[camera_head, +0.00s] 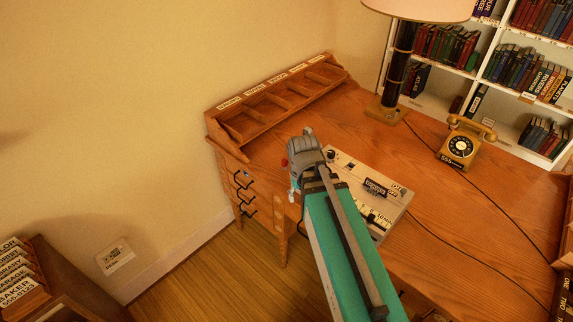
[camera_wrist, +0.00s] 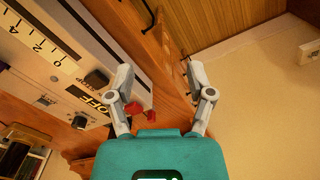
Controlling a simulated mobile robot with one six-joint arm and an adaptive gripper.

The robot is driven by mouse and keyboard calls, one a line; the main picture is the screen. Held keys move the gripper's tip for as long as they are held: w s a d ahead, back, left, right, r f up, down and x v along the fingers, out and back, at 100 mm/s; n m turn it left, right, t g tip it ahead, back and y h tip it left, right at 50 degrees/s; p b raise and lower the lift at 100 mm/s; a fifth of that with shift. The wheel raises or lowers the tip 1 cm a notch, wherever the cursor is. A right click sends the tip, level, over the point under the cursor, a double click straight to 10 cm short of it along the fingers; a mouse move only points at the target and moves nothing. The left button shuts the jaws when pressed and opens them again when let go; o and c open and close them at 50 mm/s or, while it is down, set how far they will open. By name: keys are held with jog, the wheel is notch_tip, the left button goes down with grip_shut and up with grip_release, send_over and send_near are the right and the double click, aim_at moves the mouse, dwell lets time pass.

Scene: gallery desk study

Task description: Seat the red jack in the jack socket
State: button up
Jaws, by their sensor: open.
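A small red piece, which looks like the red jack (camera_wrist: 134,108), shows beside the left finger in the wrist view, with more red just right of it. A red spot (camera_head: 284,162) also shows left of my gripper in the head view. My gripper (camera_wrist: 165,88) is open, its fingers spread, near the desk's front left edge. I cannot tell whether the jack touches the left finger. The pale control box (camera_wrist: 62,62) has a number scale, black knobs and an OFF label. It also shows on the desk in the head view (camera_head: 397,205). I cannot pick out the jack socket.
A labelled wooden organiser (camera_head: 262,103) stands along the desk's back left. A lamp (camera_head: 403,60) and a yellow telephone (camera_head: 463,143) stand farther back. Dark cords cross the right of the desk (camera_head: 480,235). Bare desk lies between organiser and lamp.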

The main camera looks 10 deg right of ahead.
jog(key=w+r+n+p, duration=0.1)
jog(key=w+n, duration=1)
jog(key=w, duration=0.3)
jog(key=r+n+p, duration=0.1)
jog(key=r+n, duration=0.1)
jog(key=n, duration=1.1)
send_over(284, 159)
jog(key=shift+w+f, duration=0.25)
jog(key=shift+w, duration=0.05)
notch_tip(284, 159, down, 9)
jog(key=b, duration=0.8)
jog(key=shift+r, duration=0.2)
jog(key=shift+s, duration=0.1)
jog(key=f+b, duration=0.3)
jog(key=shift+s+f+b, duration=0.25)
jog(key=shift+s+b, duration=0.05)
jog(key=shift+b, duration=0.05)
jog(key=shift+f+b, duration=0.85)
jog(key=shift+b, duration=0.05)
